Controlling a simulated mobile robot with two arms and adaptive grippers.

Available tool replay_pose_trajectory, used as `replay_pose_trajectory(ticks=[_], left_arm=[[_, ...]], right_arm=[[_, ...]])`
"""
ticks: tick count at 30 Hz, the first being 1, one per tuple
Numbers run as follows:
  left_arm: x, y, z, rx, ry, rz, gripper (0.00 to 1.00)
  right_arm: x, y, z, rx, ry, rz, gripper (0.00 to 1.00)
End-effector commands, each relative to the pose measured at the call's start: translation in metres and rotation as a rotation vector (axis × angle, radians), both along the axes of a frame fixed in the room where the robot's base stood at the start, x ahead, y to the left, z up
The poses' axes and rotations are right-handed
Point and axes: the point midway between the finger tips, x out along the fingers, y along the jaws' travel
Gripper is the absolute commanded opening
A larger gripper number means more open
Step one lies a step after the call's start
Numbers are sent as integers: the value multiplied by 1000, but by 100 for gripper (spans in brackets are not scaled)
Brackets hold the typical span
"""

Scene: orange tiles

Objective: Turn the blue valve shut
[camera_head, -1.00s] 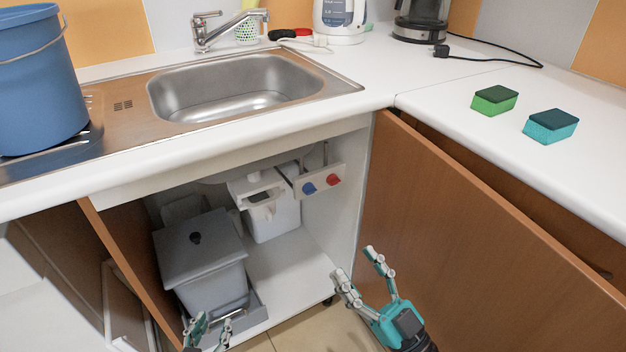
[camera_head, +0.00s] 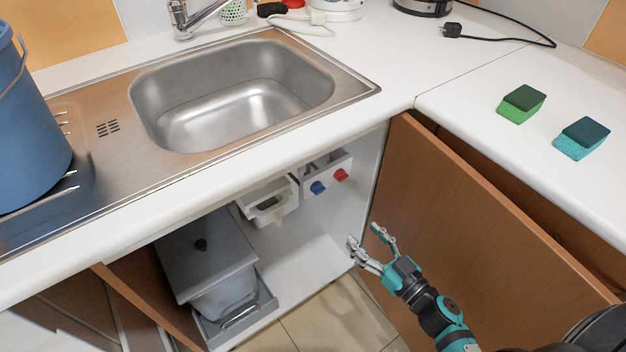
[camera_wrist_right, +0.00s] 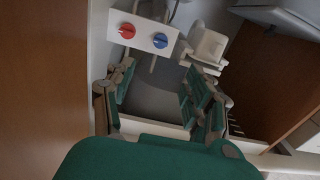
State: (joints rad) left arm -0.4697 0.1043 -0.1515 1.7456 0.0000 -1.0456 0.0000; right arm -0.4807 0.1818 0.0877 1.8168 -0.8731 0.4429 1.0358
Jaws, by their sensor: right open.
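The blue valve (camera_head: 318,187) is a small blue knob on a white panel (camera_head: 327,172) inside the open cabinet under the sink. A red valve (camera_head: 341,175) sits just right of it. In the right wrist view the panel is upside down, with the blue valve (camera_wrist_right: 160,41) right of the red one (camera_wrist_right: 127,31). My right gripper (camera_head: 365,243) is open and empty, at the cabinet opening, below and right of the valves and apart from them. Its spread fingers (camera_wrist_right: 158,95) also show in the right wrist view. My left gripper is not seen.
The open right cabinet door (camera_head: 470,240) stands close beside my right arm. A grey lidded bin (camera_head: 205,262) and a white container (camera_head: 268,203) are inside the cabinet. The counter edge (camera_head: 220,182) overhangs the opening. The cabinet floor (camera_head: 300,268) below the valves is clear.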

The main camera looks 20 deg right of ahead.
Motion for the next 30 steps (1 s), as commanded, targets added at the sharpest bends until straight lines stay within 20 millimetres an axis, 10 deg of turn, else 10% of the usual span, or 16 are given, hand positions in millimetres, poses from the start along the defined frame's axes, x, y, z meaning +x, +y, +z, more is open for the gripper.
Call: replay_pose_trajectory(ticks=[30], left_arm=[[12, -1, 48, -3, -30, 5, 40]], right_arm=[[159, 58, 0, 1, -2, 1, 54]])
